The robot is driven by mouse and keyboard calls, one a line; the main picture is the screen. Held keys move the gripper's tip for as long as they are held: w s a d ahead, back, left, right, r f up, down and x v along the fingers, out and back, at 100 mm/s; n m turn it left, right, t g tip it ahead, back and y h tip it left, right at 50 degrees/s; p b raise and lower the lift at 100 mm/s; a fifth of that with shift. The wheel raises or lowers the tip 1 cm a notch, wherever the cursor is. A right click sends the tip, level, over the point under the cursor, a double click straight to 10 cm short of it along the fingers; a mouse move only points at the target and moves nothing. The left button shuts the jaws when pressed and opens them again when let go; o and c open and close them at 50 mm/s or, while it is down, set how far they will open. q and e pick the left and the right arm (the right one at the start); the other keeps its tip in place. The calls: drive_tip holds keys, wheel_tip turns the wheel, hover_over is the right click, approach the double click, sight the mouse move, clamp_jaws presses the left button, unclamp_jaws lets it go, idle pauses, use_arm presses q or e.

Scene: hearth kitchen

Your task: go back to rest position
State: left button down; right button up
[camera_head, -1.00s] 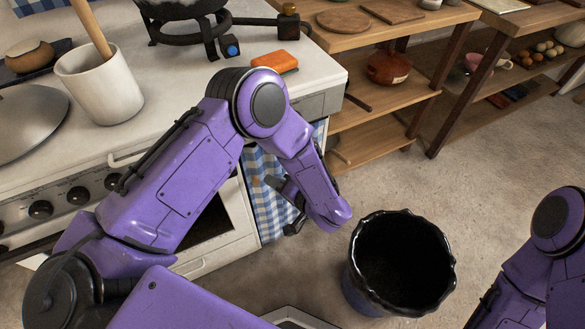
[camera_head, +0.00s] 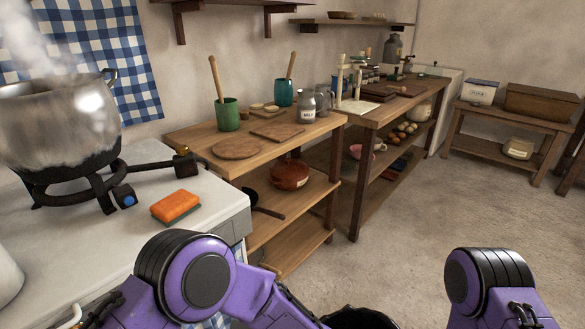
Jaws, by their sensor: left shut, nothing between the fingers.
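My left arm comes in at the bottom, its purple elbow in front of the stove counter.
A steaming pot (camera_head: 62,125) stands on the burner, with an orange sponge (camera_head: 175,205) on the counter (camera_head: 95,235). A wooden shelf (camera_head: 190,143) stands beyond. The bin (camera_head: 360,318) is at the bottom edge. Open floor (camera_head: 425,215) lies to the right.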

use_arm(q)
drive_tip(key=s+a+f+n+t+h+p, duration=0.2)
drive_tip(key=a+f+n+t+h+p, duration=0.15)
drive_tip(key=a+f+h, duration=0.4)
drive_tip(key=s+a+g+h+p, duration=0.1)
drive_tip(key=s+a, duration=0.4)
drive_tip(key=s, duration=0.5)
drive_tip(key=s+a+f+g+h+p, duration=0.1)
drive_tip(key=s+a+g, duration=0.3)
drive_tip(key=s, duration=0.6)
drive_tip(key=shift+s+a+f+g+p, duration=0.2)
drive_tip(key=shift+s+a+g+p, duration=0.15)
drive_tip(key=shift+a+p, duration=0.3)
drive_tip(key=shift+n, duration=0.25)
